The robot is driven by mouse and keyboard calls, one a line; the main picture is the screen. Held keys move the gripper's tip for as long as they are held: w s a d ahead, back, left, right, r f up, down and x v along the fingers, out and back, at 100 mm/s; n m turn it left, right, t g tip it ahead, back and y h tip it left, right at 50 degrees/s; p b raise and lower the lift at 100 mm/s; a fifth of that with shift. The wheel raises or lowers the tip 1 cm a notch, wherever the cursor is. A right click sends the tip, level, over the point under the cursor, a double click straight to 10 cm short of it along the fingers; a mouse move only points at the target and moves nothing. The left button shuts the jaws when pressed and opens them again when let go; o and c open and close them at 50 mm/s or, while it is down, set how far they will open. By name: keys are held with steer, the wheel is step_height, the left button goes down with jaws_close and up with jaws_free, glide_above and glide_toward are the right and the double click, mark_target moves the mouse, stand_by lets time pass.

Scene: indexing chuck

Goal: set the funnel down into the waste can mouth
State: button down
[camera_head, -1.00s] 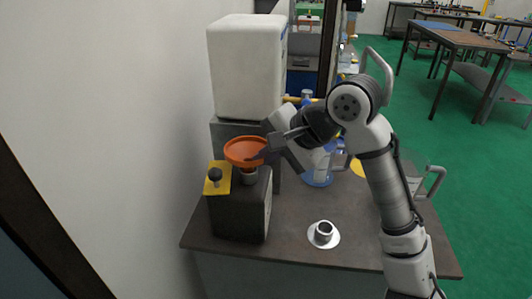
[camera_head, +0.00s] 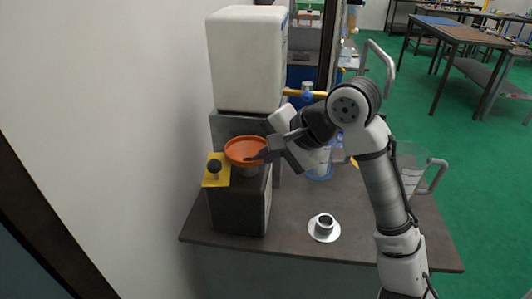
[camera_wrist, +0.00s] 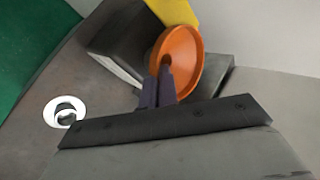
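The orange funnel (camera_head: 246,150) is upright, with its wide bowl facing up, at the top of the dark waste can (camera_head: 240,208). A short grey neck (camera_head: 248,172) shows just under the bowl; the funnel hides the mouth itself. I cannot tell whether the funnel rests on the mouth or hangs just above it. My gripper (camera_head: 264,155) reaches in from the right and is shut on the funnel's near right rim. In the wrist view, the dark fingers (camera_wrist: 158,84) meet at the edge of the funnel (camera_wrist: 180,62).
A yellow plate with a black knob (camera_head: 214,166) is beside the funnel. A large white container (camera_head: 248,60) stands behind. A white flanged ring (camera_head: 323,229) lies on the dark bench top (camera_head: 300,245). Clear and blue jugs stand near my arm.

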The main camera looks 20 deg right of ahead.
steer(key=c, duration=1.6)
jaws_free()
steer(key=b+v, duration=0.1)
steer(key=v, duration=1.2)
steer(key=shift+s+d+r, duration=0.2)
steer(key=shift+s+r, duration=0.05)
